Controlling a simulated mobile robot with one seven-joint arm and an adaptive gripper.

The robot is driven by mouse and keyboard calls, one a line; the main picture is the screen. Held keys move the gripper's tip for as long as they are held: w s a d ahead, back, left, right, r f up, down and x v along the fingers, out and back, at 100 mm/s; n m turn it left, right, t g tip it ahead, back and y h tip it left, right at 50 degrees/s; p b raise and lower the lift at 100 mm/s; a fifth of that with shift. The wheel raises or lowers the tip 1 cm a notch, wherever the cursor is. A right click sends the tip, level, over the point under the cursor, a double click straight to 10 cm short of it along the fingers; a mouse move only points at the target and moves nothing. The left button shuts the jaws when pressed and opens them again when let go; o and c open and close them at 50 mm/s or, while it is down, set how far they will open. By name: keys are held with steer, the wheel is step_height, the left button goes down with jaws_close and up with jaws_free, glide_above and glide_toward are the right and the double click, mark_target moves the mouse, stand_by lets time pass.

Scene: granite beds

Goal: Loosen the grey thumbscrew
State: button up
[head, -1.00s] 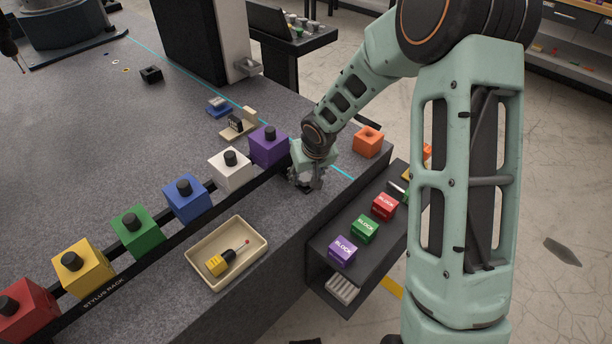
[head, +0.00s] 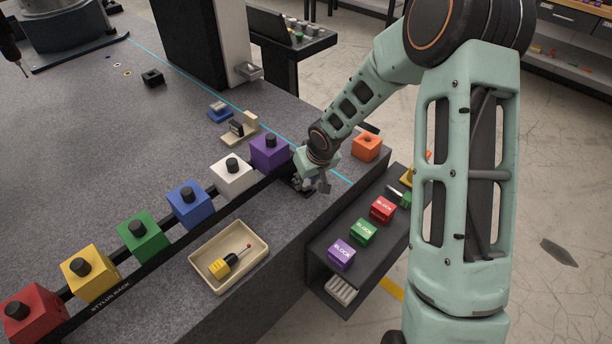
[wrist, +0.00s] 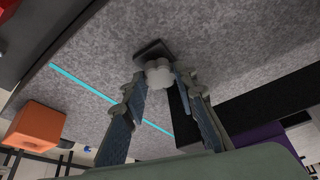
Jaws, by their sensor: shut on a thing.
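The grey thumbscrew (wrist: 158,73) is a pale lobed knob beside a small dark block (wrist: 152,49) on the granite surface. In the wrist view my gripper (wrist: 160,83) has one finger on each side of the thumbscrew and is shut on it. In the head view my gripper (head: 309,184) is low at the granite bed's front edge, just right of the purple block on the stylus rack. There, the gripper mostly hides the thumbscrew.
The stylus rack (head: 110,284) bears several coloured blocks, the purple one (head: 268,154) nearest my gripper. An orange block (head: 367,147) stands to the right. A tan tray (head: 205,275) holds a yellow-and-black stylus. A lower dark shelf (head: 318,243) holds small blocks.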

steer(key=o, duration=1.2)
steer(key=shift+c, duration=0.2)
steer(key=shift+r, duration=0.1)
steer(key=v, duration=1.2)
